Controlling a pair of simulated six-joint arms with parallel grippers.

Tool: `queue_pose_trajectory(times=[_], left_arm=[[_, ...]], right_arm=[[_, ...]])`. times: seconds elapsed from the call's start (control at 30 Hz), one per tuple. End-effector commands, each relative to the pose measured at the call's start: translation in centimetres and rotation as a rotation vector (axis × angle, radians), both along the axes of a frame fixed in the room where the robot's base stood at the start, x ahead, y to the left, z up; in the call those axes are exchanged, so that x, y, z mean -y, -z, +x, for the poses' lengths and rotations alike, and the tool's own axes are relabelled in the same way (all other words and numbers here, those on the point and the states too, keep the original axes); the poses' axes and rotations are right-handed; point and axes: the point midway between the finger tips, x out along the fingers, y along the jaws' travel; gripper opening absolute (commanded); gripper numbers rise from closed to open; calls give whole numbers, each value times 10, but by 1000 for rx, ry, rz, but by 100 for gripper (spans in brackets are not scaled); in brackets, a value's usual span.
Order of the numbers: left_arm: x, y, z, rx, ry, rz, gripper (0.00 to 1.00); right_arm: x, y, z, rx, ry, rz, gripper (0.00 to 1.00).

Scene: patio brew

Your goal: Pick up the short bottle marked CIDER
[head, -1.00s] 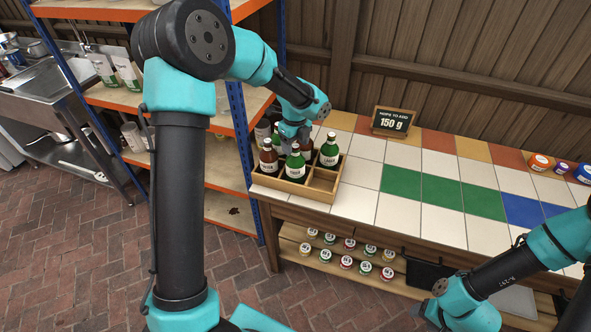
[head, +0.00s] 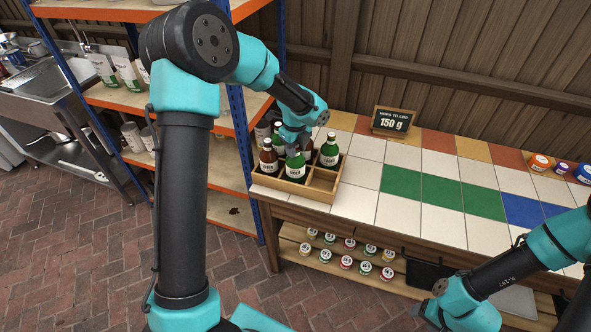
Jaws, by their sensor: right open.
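A wooden crate (head: 285,187) at the counter's left end holds several brown and green bottles with pale labels. The label words are too small to read surely, so I cannot tell which bottle is marked CIDER. A brown bottle (head: 268,160) stands front left, a green bottle (head: 295,170) front middle and another green bottle (head: 329,151) at the right. My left gripper (head: 293,147) points down over the front middle green bottle and hides its top; whether its jaws are apart or closed is unclear. My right gripper (head: 426,312) is open and empty at the bottom edge, mostly hidden.
The crate's front right compartment is empty. A sign reading 150 g (head: 391,121) stands at the back of the tiled counter (head: 400,182). Small tubs (head: 540,162) sit far right. Lidded jars (head: 345,262) fill the shelf below. The counter's middle is clear.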

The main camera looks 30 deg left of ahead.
Motion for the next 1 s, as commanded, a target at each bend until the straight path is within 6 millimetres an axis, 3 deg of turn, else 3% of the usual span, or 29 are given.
queue_pose_trajectory(times=[0.33,1.0], left_arm=[[0,0,0,0,0,0,1],[0,-5,1,3,0,0,0]], right_arm=[[0,0,0,0,0,0,58],[0,0,0,0,0,0,58]])
